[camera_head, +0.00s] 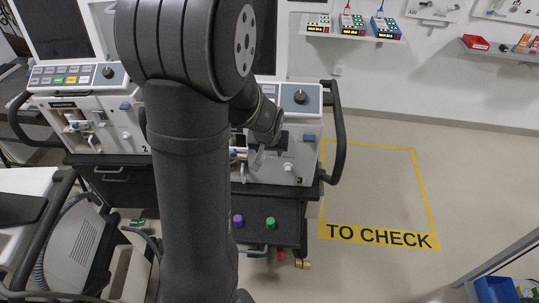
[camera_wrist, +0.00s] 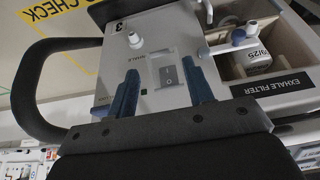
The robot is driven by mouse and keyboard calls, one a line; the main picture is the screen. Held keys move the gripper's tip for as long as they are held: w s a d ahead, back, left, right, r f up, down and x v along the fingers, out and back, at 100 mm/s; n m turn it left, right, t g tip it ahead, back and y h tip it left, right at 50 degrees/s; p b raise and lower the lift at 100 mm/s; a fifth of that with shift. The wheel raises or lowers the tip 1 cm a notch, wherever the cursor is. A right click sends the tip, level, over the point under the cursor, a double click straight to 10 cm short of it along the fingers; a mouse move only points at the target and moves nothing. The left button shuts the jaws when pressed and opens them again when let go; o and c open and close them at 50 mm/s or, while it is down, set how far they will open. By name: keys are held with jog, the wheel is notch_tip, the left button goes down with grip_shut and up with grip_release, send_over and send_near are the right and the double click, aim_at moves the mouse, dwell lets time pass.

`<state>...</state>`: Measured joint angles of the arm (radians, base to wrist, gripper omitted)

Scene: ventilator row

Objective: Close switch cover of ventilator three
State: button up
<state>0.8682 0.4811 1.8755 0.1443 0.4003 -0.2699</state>
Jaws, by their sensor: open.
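Ventilator three (camera_head: 285,172), a pale unit marked 3, stands partly behind my arm in the head view. In the wrist view its front panel (camera_wrist: 150,35) lies ahead of my gripper (camera_wrist: 160,64). My gripper is open, its two blue fingers apart. In the head view my wrist hides the switch.
An open compartment labelled EXHALE FILTER (camera_wrist: 270,88) is to the right. A thick black handle (camera_wrist: 40,80) curves at left. Ventilator two (camera_head: 115,125) stands beside. The yellow TO CHECK floor area (camera_head: 375,200) is empty.

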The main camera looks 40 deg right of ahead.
aim_at(270, 157)
jog(key=shift+x, duration=2.2)
jog(key=shift+c, duration=0.5)
jog(key=c, duration=0.9)
jog(key=shift+w+f+t+h, duration=0.25)
jog(key=shift+t+h, duration=0.05)
jog(key=shift+t, duration=0.2)
jog(key=shift+s+f+h, duration=0.1)
jog(key=shift+h, duration=0.2)
jog(key=shift+d, duration=0.1)
jog(key=o, duration=1)
jog(key=shift+s, duration=0.1)
